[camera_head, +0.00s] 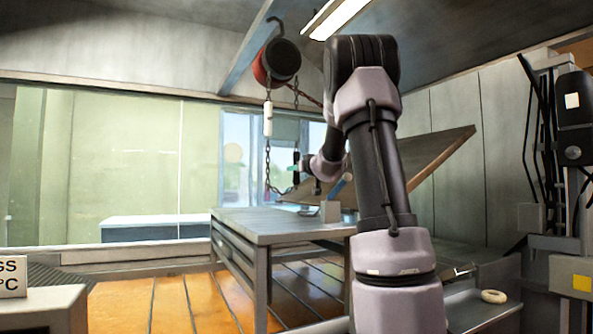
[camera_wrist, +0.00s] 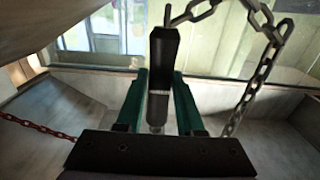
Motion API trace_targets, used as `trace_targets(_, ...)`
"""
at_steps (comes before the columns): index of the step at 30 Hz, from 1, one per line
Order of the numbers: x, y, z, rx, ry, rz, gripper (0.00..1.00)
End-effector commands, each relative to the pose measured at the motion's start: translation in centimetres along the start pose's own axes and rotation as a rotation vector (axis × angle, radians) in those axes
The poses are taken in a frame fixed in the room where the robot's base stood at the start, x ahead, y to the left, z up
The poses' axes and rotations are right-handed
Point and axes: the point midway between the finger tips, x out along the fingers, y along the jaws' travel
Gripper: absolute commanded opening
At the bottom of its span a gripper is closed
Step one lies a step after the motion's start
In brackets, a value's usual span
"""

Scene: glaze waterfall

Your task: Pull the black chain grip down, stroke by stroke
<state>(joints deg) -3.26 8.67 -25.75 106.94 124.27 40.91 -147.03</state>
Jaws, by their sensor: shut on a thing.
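In the head view my gripper (camera_head: 296,168) is at the end of my arm, beside the hanging chain, and the black grip shows small there. A white grip (camera_head: 267,118) hangs on the other chain strand, higher and to the left. The chain (camera_wrist: 262,68) loops from the top of the black grip to the right. The red and black hoist (camera_head: 276,62) hangs above.
A grey table (camera_head: 270,226) stands below and left of my arm. A large tilted board (camera_head: 438,160) rises behind my arm. A rusty chain (camera_wrist: 35,127) runs at left in the wrist view. Black equipment (camera_head: 574,130) stands at the right. Orange floor is open at the left.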

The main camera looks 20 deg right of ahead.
Motion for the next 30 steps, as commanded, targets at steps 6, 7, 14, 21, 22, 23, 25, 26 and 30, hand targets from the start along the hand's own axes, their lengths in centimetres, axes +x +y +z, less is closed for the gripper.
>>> trace_targets(6,0.0,0.0,0.1,-0.001,-0.005,0.0,0.0)
trace_targets(7,0.0,0.0,-0.1,-0.002,-0.004,0.0,0.0)
trace_targets(14,0.0,0.0,-3.9,-0.003,0.001,-0.001,0.0)
trace_targets(21,0.0,0.0,-8.3,-0.004,0.001,0.0,0.0)
trace_targets(22,0.0,0.0,-8.9,-0.004,0.002,0.001,0.0)
trace_targets(23,0.0,0.0,-9.4,-0.003,0.001,0.0,0.0)
trace_targets(25,0.0,0.0,-10.7,-0.003,0.001,0.0,0.0)
trace_targets(26,0.0,0.0,-11.2,-0.004,0.002,0.0,0.0)
trace_targets(30,0.0,0.0,-13.8,-0.005,0.002,0.0,0.0)
